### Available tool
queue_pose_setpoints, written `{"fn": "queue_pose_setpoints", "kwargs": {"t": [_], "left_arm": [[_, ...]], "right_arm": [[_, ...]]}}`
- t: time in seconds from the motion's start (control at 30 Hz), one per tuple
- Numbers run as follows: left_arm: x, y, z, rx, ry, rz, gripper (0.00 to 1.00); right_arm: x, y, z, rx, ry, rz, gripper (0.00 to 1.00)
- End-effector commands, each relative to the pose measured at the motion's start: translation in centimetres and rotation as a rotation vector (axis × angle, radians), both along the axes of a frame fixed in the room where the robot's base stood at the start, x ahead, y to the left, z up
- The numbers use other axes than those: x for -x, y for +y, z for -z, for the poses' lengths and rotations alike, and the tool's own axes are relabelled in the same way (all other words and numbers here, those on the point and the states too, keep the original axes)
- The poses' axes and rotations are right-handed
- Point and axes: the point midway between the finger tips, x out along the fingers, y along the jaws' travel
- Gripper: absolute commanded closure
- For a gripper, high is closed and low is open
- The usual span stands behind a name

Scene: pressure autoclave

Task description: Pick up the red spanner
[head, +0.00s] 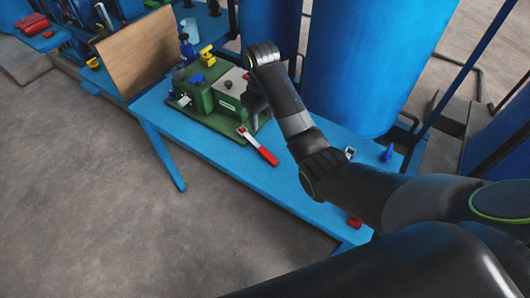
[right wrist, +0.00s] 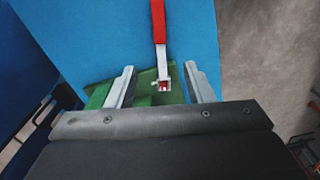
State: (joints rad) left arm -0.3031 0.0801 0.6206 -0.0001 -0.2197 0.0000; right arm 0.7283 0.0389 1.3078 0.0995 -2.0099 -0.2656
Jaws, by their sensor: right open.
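The red spanner (head: 263,153) lies on the blue bench, with its red handle toward the front right and its metal head beside the green machine. In the right wrist view the spanner (right wrist: 159,30) runs down from the top edge, with its head between the two finger lines. My right gripper (head: 257,102) is above the bench near the green machine, partly hidden by my own wrist. In the right wrist view the right gripper (right wrist: 159,69) is open, with its fingers on either side of the spanner's head. I cannot tell the height gap. My left gripper is not in view.
The green machine (head: 203,96) stands on the blue bench (head: 200,140), with a brown board (head: 140,50) behind its left. A large blue tank (head: 355,70) stands behind. Small blue (head: 387,154) and red (head: 355,223) parts lie toward the right end.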

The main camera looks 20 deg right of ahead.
Motion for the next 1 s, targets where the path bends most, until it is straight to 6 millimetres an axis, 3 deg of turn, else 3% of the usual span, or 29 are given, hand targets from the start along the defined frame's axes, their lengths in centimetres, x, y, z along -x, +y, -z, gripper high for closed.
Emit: {"fn": "queue_pose_setpoints", "kwargs": {"t": [0.1,0.4,0.67,1.0], "left_arm": [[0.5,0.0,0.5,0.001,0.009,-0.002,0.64],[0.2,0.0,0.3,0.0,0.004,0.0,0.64],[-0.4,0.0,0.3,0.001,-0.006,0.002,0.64],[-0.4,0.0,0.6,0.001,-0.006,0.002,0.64]], "right_arm": [[0.1,0.0,3.0,0.0,0.007,0.002,0.53],[0.0,0.0,8.6,-0.001,0.004,0.001,0.53],[-0.1,0.0,10.2,0.0,0.001,0.001,0.53],[-0.5,0.2,14.2,0.0,0.002,0.001,0.53]]}}
